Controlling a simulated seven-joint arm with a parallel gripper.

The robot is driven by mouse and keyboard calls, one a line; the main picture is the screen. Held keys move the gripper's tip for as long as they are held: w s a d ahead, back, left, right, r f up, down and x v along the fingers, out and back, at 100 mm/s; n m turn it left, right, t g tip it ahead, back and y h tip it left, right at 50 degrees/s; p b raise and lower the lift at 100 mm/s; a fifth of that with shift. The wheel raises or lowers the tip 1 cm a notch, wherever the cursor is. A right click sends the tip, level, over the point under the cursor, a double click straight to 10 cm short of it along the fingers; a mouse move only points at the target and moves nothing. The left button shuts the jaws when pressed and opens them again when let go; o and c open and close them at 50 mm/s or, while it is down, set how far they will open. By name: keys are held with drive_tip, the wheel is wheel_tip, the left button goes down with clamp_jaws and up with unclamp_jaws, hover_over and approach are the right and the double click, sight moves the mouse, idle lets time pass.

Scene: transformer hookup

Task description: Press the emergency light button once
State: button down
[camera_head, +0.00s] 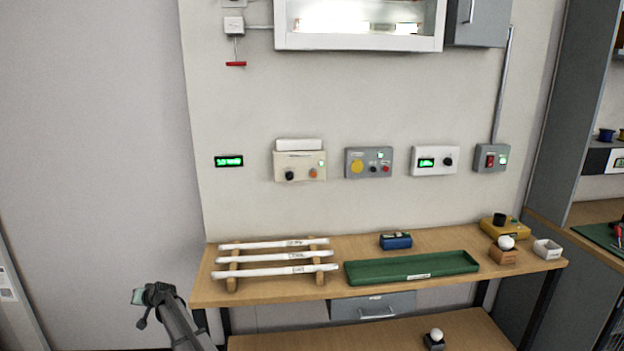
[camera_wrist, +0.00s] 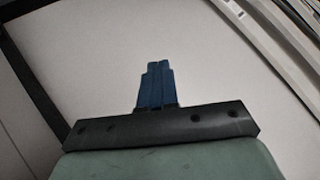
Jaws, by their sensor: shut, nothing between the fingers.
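Several control boxes are on the wall above the bench. The cream box (camera_head: 300,166) has a white lamp-like bar (camera_head: 299,145) on top, a black knob (camera_head: 290,176), an orange button (camera_head: 313,173) and a small green light. It looks like the emergency light unit, but I cannot read its labels. My gripper (camera_wrist: 157,68) shows in the wrist view with its blue fingers together and nothing between them, against a plain pale surface. In the head view my arm's end (camera_head: 150,296) is low at the left, beside the bench and well away from the boxes; the fingertips are not clear there.
Other wall boxes are a grey one with a yellow disc (camera_head: 369,162), a white one with a green display (camera_head: 434,161) and a grey switch box (camera_head: 491,158). The bench (camera_head: 330,300) holds white tubes on a rack (camera_head: 278,257) and a green tray (camera_head: 412,268). Wall space before the boxes is clear.

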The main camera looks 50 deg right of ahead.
sight(313, 174)
drive_tip(key=d+r+m+t+h, duration=0.1)
drive_tip(key=d+r+t, duration=0.1)
drive_tip(key=d+r, duration=1.25)
drive_tip(key=s+d+r, duration=0.3)
drive_tip(key=s+d, duration=0.3)
drive_tip(key=d, duration=0.6)
drive_tip(key=s+d+r+t, duration=0.1)
drive_tip(key=s+d+r, duration=0.5)
drive_tip(key=s, duration=0.5)
drive_tip(key=s+d+r+t, duration=0.1)
drive_tip(key=s+d+r, duration=0.4)
drive_tip(key=s+d, duration=0.6)
drive_tip(key=s+d+r+t, duration=0.1)
drive_tip(key=s+d+r, duration=0.5)
drive_tip(key=s, duration=0.5)
drive_tip(key=shift+d+r+n, duration=0.3)
drive_tip(key=shift+d+r, duration=0.05)
drive_tip(key=shift+d, duration=0.9)
drive_tip(key=shift+d, duration=0.1)
drive_tip(key=w+d, duration=0.6)
drive_tip(key=shift+w+d, duration=0.1)
drive_tip(key=shift+w, duration=0.05)
